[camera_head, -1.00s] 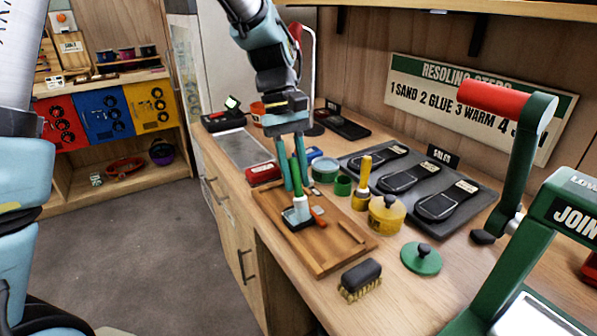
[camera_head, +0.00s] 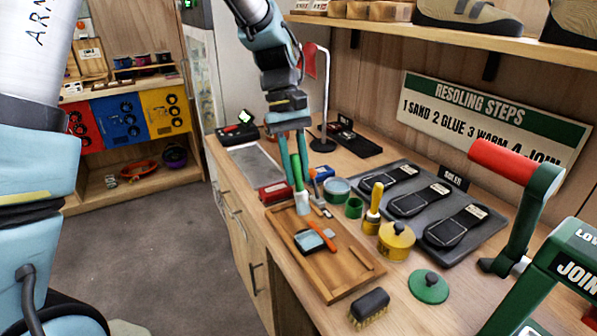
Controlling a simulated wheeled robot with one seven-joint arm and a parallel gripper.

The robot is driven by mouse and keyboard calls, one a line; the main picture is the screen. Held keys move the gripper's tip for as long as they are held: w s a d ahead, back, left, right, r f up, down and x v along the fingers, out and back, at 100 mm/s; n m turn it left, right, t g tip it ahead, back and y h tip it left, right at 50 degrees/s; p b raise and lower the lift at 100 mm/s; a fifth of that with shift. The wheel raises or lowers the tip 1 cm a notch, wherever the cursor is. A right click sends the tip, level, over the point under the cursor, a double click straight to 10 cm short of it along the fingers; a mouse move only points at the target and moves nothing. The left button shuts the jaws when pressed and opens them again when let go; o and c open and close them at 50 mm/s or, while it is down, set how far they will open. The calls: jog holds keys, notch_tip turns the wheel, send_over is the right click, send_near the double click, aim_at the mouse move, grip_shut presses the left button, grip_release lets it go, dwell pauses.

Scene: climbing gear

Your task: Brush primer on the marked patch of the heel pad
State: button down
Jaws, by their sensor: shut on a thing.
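My gripper (camera_head: 296,178) is shut on a brush (camera_head: 298,174) with a green handle and a pale lower end. The brush hangs upright, tip down, near the back end of the wooden tray (camera_head: 347,291). I cannot tell whether its tip touches anything. The heel pad (camera_head: 301,247) is dark and lies in the tray, in front of the brush and apart from it in the picture. A pale blue-grey patch (camera_head: 312,240) shows on its top.
Right of the tray stand a green cup (camera_head: 353,208), a yellow-handled brush (camera_head: 374,203) and a yellow pot (camera_head: 396,242). A black tray of soles (camera_head: 480,250) lies behind. A scrub brush (camera_head: 370,306) and green lid (camera_head: 428,287) are nearer. A red tin (camera_head: 274,191) sits left.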

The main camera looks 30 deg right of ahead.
aim_at(296, 159)
jog(key=shift+r+p, duration=1.2)
jog(key=shift+r, duration=0.45)
jog(key=shift+f, duration=0.1)
jog(key=shift+a+f, duration=0.25)
jog(key=shift+f, duration=0.15)
jog(key=shift+w, duration=0.1)
